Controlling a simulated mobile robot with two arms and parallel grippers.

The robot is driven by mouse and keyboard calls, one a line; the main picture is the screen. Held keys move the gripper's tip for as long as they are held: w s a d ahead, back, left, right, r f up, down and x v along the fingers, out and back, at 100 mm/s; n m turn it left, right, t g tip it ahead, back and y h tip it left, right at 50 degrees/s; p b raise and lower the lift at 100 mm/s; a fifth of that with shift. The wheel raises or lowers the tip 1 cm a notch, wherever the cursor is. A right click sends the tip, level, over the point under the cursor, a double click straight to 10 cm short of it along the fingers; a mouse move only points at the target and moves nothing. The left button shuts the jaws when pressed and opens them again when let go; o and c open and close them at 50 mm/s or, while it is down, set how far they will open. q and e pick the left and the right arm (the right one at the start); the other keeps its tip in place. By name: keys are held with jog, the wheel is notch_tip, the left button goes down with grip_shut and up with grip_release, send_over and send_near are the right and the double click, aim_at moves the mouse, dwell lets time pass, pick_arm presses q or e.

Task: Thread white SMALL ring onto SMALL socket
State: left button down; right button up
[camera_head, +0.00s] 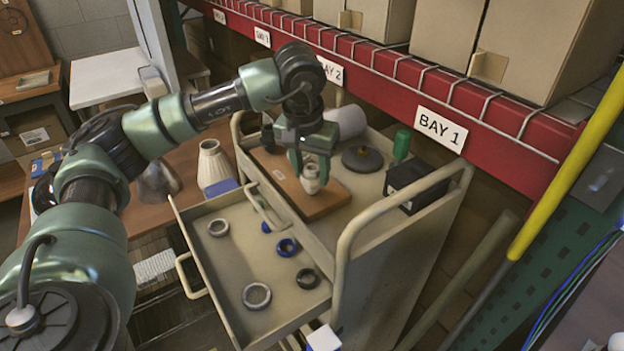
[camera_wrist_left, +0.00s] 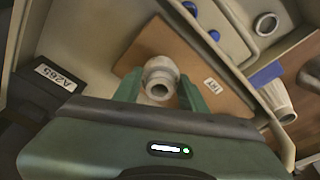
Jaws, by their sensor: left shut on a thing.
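My left gripper (camera_head: 311,168) points down over a brown wooden board (camera_head: 325,205) on the cart top. It is shut on a small white piece, which I take to be the white small ring (camera_head: 311,185). In the left wrist view the white piece (camera_wrist_left: 159,73) shows between the two green fingers of the gripper (camera_wrist_left: 160,92), with a dark round hole facing me. The small socket cannot be clearly told apart from the ring; both look white and overlap here. Whether the ring is around the socket or just above it, I cannot tell. My right gripper is not in view.
A black box (camera_head: 415,186), green bottle (camera_head: 401,145) and dark disc (camera_head: 362,158) stand right of the gripper.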

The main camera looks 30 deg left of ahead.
pick_arm(q)
jog(key=shift+f+m, duration=0.1)
jog(key=shift+m, duration=0.2)
jog(key=c, duration=0.7)
grip_release()
